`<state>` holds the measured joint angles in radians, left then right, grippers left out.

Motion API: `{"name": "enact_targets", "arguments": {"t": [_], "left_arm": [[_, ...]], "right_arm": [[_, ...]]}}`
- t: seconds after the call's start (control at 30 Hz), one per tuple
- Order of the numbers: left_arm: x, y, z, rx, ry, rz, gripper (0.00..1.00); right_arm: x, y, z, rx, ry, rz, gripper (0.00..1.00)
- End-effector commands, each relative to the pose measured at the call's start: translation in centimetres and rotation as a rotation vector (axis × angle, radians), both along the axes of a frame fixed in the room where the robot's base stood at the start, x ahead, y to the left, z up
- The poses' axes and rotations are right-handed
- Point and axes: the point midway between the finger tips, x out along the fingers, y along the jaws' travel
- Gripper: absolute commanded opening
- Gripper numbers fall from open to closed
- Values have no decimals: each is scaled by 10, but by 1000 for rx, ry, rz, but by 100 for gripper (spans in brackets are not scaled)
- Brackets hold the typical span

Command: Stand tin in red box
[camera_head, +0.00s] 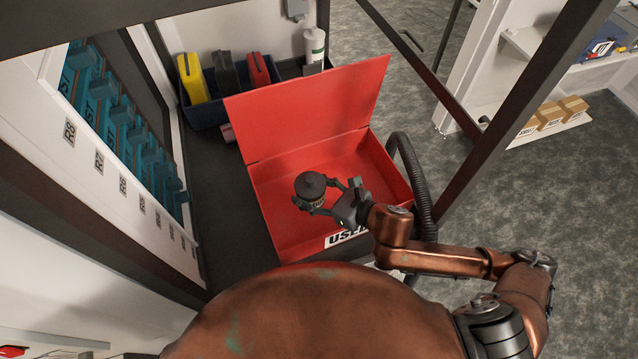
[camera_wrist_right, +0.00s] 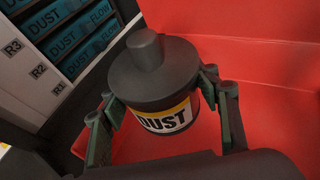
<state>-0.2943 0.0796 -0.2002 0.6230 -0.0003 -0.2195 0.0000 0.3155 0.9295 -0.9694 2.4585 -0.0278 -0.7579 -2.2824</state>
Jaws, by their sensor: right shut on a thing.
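The tin (camera_head: 311,188) is dark grey with a knobbed lid. In the right wrist view the tin (camera_wrist_right: 160,90) shows a yellow and white label reading DUST. My right gripper (camera_head: 328,198) is shut on the tin, with a finger on each side of it. The tin looks upright, over the inside of the red box (camera_head: 270,215). I cannot tell whether its base touches the box floor. The red box is open, its lid (camera_head: 310,105) raised at the back, with a white label on its front. My left gripper is not in view.
A dark blue bin (camera_head: 208,116) with yellow, grey and red items stands behind the box, beside a white bottle (camera_head: 314,48). A black hose (camera_head: 418,180) curves along the box's right side. A rack of teal cartridges (camera_head: 110,110) stands left. Dark frame posts cross the right.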

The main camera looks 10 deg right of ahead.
Motion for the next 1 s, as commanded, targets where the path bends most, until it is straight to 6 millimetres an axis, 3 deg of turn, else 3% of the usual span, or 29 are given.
{"name": "enact_targets", "arguments": {"t": [0.23, 0.5, 0.8, 1.0], "left_arm": [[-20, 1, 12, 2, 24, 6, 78], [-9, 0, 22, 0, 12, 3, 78], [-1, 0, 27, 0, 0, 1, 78], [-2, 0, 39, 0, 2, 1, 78]], "right_arm": [[58, -10, -23, 1, 0, -6, 4], [102, -16, -67, 3, 1, -3, 4], [120, -19, -91, 1, 0, -3, 4], [119, -19, -115, 4, 0, -1, 4]]}}
